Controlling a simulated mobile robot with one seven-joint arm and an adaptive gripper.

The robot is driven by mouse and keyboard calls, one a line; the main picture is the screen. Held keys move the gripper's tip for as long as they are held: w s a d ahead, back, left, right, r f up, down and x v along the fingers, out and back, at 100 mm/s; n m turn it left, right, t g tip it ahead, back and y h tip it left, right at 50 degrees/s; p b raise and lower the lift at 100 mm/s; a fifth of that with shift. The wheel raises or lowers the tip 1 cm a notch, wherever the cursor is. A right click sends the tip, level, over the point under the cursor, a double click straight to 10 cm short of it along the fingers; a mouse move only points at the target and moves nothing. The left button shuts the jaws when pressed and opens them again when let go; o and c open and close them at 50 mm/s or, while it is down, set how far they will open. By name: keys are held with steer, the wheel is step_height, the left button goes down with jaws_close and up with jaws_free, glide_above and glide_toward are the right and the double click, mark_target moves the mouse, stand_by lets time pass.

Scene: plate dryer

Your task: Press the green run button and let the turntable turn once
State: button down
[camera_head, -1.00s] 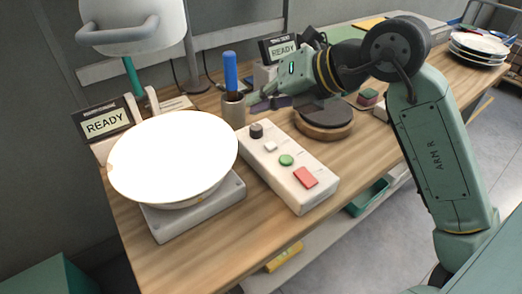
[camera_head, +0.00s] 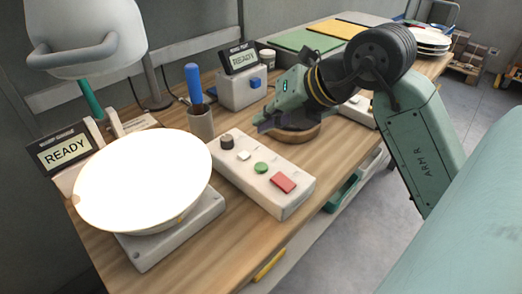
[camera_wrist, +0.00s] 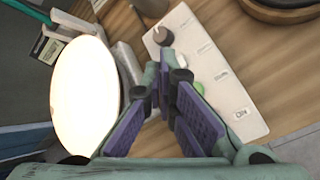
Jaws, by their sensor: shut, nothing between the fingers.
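The white control box (camera_head: 262,175) has a black knob, a small white button, a green run button (camera_head: 261,168) and a red button (camera_head: 283,182). A large white plate (camera_head: 145,180) rests on a grey base (camera_head: 175,235) at the left, hiding whatever carries it. My gripper (camera_head: 262,123) is shut and empty, past the box's far side in the head view. In the wrist view my gripper's fingers (camera_wrist: 166,78) overlap part of the box (camera_wrist: 232,95), beside the green button (camera_wrist: 198,88). The red button is hidden there.
A READY display (camera_head: 64,150) stands behind the plate, under a grey dryer head (camera_head: 85,40). A cup (camera_head: 200,122) with a blue-handled tool stands left of my gripper. A round wooden stand (camera_head: 300,137) sits behind my gripper. Bare table lies before the box.

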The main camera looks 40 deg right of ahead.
steer(key=b, duration=0.4)
glide_above(264, 164)
step_height(264, 164, down, 6)
steer(key=shift+f, duration=0.25)
steer(key=shift+f+b, duration=0.45)
steer(key=shift+b, duration=0.05)
steer(key=shift+f, duration=0.2)
stand_by(0.5)
steer(key=shift+f+b, duration=0.3)
steer(key=shift+b, duration=0.45)
